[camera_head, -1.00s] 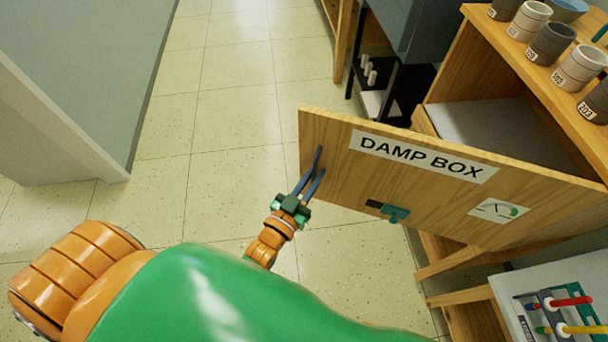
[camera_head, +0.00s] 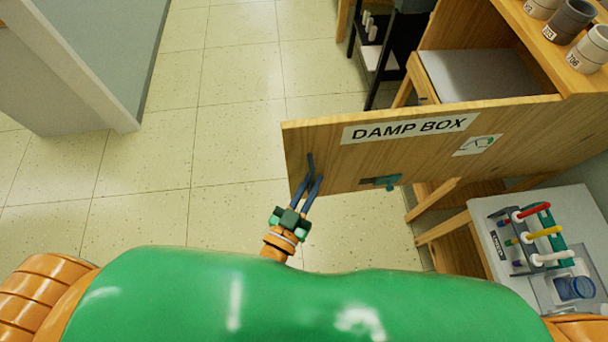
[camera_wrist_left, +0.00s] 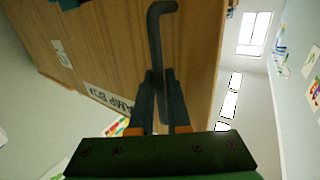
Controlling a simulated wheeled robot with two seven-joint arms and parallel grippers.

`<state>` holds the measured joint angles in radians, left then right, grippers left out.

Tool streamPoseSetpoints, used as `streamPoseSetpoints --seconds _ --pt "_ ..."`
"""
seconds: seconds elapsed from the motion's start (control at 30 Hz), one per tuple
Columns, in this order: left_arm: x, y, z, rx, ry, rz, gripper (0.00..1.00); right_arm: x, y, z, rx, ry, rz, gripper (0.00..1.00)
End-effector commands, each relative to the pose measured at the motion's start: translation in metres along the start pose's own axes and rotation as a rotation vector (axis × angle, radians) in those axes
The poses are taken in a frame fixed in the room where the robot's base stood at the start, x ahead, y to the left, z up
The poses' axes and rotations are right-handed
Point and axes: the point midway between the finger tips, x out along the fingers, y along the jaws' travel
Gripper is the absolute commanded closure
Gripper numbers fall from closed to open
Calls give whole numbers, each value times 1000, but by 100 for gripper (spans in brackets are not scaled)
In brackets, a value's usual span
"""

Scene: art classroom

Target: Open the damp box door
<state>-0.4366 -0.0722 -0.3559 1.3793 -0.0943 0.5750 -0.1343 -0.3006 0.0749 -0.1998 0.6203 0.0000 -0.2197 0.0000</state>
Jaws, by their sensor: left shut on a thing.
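The damp box door (camera_head: 315,140) is a wooden panel with a "DAMP BOX" label (camera_head: 410,128), a small gauge (camera_head: 477,145) and a teal latch (camera_head: 385,182). It stands swung out from the wooden damp box (camera_head: 480,25), whose inside with a grey shelf (camera_head: 490,75) shows behind it. My left gripper (camera_head: 306,193) is shut on the dark bent handle (camera_head: 311,163) near the door's left edge. In the left wrist view the handle (camera_wrist_left: 155,35) rises from between my left gripper's fingers (camera_wrist_left: 159,95), close to the wood. My right gripper is out of view.
Cups (camera_head: 570,20) stand on top of the box. A pale tabletop (camera_head: 555,215) with a rack of coloured tools (camera_head: 530,235) is at the right. A black stand (camera_head: 385,50) is behind the door. Tiled floor (camera_head: 225,120) is clear to the left, up to a grey-green partition (camera_head: 85,50).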

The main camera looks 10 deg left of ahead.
Motion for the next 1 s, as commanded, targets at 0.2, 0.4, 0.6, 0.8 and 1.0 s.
streamPoseSetpoints --seconds 0.2,0.4,0.6,0.8,1.0 --pt "0 2 -1 0 2 3 100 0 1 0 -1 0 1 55" --pt "0 2 0 -1 1 3 80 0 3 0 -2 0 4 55" --pt "0 2 0 -1 1 2 55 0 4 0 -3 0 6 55" --pt "-2 2 0 -1 -1 2 55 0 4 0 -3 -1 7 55" --pt "-41 2 3 -1 -5 4 55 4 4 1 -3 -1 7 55"
